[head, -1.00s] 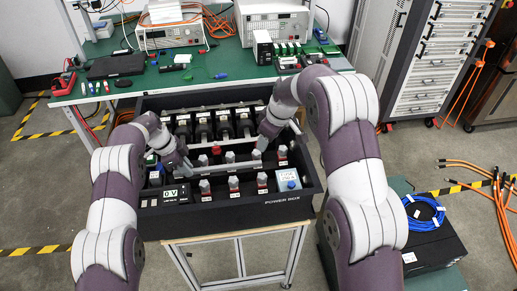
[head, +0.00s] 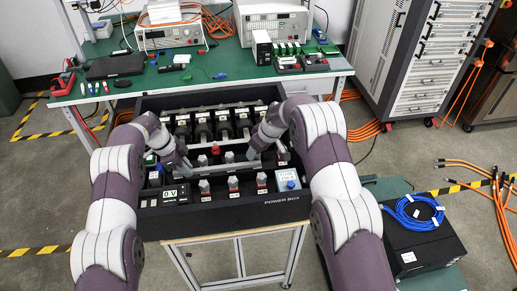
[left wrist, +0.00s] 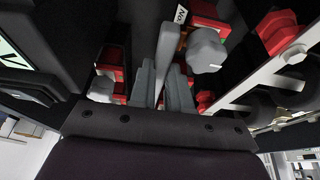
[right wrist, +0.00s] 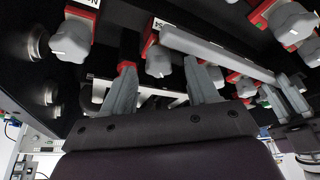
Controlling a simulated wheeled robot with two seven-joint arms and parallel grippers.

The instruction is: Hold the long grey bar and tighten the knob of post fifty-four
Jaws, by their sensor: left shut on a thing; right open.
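The long grey bar (right wrist: 215,52) lies across the dark power box (head: 232,206) among the red posts. My left gripper (head: 184,165) is shut on this bar; the left wrist view shows the bar (left wrist: 168,50) between its fingers. In the right wrist view, a grey knob (right wrist: 158,61) on a red post sits beside the bar's end, below a white label (right wrist: 164,24) that seems to read 54. My right gripper (right wrist: 163,85) is open, with one finger on each side of that knob. I cannot tell whether the fingers touch it. In the head view my right gripper (head: 256,152) partly hides the post.
Other grey knobs on red posts (head: 233,184) stand in the front row, close to both grippers. Black cylindrical parts (head: 222,126) line the back of the box. A green bench (head: 222,68) stands behind. A blue cable coil (head: 414,212) lies at the right.

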